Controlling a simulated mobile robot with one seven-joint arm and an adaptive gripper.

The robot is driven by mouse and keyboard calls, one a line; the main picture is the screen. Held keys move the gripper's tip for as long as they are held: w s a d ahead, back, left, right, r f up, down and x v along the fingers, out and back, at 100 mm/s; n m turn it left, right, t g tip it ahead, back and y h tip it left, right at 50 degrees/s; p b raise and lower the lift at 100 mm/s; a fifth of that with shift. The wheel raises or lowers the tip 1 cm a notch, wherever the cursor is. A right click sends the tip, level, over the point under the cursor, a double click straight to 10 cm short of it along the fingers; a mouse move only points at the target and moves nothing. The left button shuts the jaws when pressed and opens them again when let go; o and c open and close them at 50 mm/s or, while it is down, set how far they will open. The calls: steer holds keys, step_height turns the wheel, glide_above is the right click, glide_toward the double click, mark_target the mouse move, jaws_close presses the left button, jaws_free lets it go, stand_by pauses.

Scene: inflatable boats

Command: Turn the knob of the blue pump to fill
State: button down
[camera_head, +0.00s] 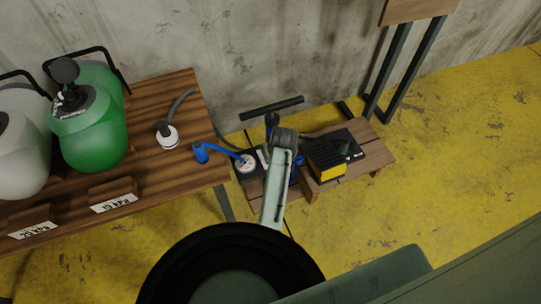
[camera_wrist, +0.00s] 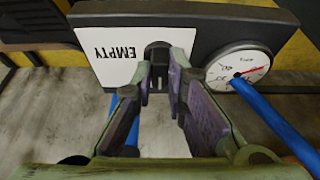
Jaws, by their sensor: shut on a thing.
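The blue pump (camera_head: 296,171) stands on a low wooden bench, mostly hidden behind my arm in the head view. Its black T-handle (camera_head: 272,107) rises behind the arm. In the wrist view a dark panel (camera_wrist: 210,27) carries a white label reading EMPTY (camera_wrist: 112,50), turned upside down. A round gauge (camera_wrist: 238,68) with a red needle sits at the right. Any fill label is hidden.
The low bench (camera_head: 371,152) also holds a yellow and black box (camera_head: 326,161). A blue hose (camera_head: 222,149) runs from the gauge to the wooden table (camera_head: 178,92). Green (camera_head: 95,135) and white canisters (camera_head: 22,160) stand on that table. The yellow floor (camera_head: 440,130) is clear at right.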

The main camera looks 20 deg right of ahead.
steer(key=c, duration=1.6)
jaws_free()
steer(key=v, duration=1.2)
